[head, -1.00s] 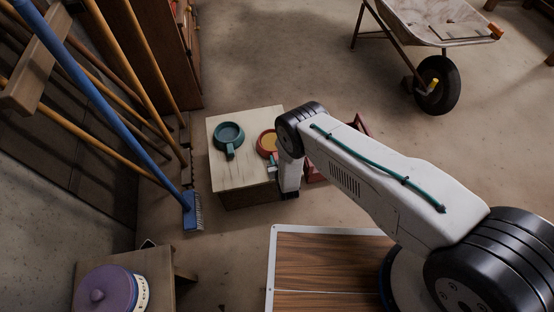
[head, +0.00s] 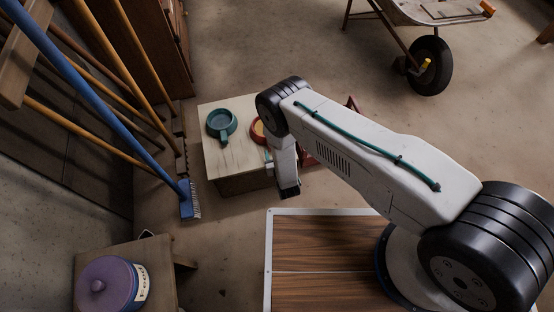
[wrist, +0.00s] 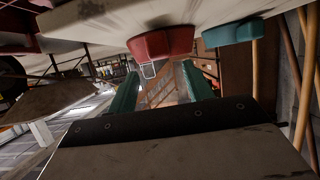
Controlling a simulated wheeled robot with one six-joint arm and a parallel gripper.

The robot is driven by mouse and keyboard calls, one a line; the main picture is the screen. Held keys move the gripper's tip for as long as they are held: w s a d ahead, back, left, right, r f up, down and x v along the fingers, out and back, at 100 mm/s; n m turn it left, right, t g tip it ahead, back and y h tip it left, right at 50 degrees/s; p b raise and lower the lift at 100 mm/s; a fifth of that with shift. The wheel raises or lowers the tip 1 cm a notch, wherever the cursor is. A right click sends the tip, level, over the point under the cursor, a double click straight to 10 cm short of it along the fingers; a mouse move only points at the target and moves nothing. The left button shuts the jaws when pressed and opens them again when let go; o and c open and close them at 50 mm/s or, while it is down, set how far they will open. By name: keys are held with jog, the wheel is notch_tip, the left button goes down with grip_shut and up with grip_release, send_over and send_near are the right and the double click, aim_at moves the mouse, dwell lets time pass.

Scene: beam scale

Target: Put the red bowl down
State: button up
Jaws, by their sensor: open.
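The red bowl (head: 257,130) sits on a pale-topped low table (head: 222,170), partly hidden behind my arm in the head view. In the head view the fingertips are too small to make out clearly. A teal bowl (head: 221,124) with a handle stands left of the red one; it also shows in the wrist view (wrist: 232,30).
A blue broom (head: 186,200) and several wooden poles lean at the left. A purple lidded pot (head: 105,285) stands on a stool at the lower left. A wheelbarrow (head: 430,65) stands at the upper right. The floor between it and the table is mostly clear.

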jog(key=v, duration=0.4)
jog(key=shift+s+d+r, duration=0.15)
jog(key=shift+s, duration=0.2)
